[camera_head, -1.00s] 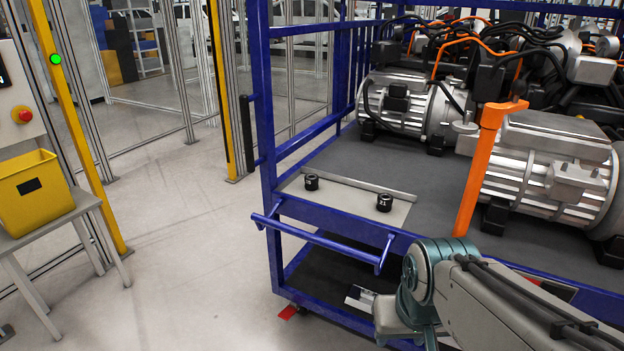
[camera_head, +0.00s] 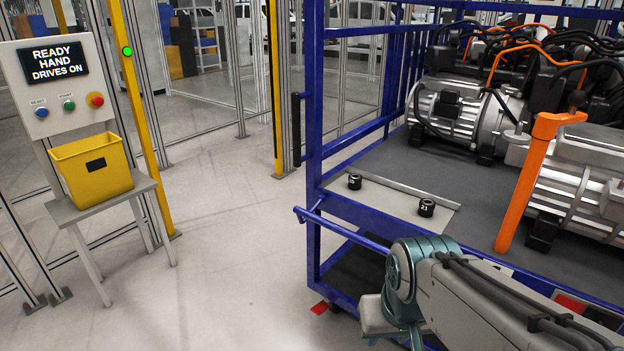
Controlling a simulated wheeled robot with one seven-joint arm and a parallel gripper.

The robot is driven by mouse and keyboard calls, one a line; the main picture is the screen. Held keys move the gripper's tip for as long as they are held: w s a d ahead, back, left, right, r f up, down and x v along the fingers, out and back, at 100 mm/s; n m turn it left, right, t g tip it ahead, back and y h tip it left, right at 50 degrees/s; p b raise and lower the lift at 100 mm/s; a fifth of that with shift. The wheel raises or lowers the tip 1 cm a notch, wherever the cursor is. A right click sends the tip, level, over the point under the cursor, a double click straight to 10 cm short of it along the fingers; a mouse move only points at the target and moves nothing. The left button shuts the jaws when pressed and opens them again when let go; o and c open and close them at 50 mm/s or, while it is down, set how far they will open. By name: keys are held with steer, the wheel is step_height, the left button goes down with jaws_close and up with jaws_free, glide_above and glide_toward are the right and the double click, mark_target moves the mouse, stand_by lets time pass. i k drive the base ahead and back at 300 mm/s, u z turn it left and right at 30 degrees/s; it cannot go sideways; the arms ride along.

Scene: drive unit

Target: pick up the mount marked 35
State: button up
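Two small black cylindrical mounts stand upright on a light metal plate (camera_head: 388,200) at the near left corner of the blue cart's deck. The right mount (camera_head: 426,207) carries a white marking that looks like 21. The left mount (camera_head: 354,181) has a small light mark that is too small to read. I cannot tell which mount, if either, is marked 35. My arm shows at the lower right, in front of the cart. My gripper is not in view.
The blue cart (camera_head: 314,120) has posts, rails and a front handle. Drive units (camera_head: 452,112) and an orange post (camera_head: 522,190) stand on its deck. At left are a control panel (camera_head: 62,90) and a yellow bin (camera_head: 92,172) on a small table (camera_head: 140,188). Floor between is clear.

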mark_target(355, 179)
steer(key=u, duration=1.05)
steer(key=i, duration=2.95)
steer(key=z, duration=3.05)
steer(key=i, duration=0.5)
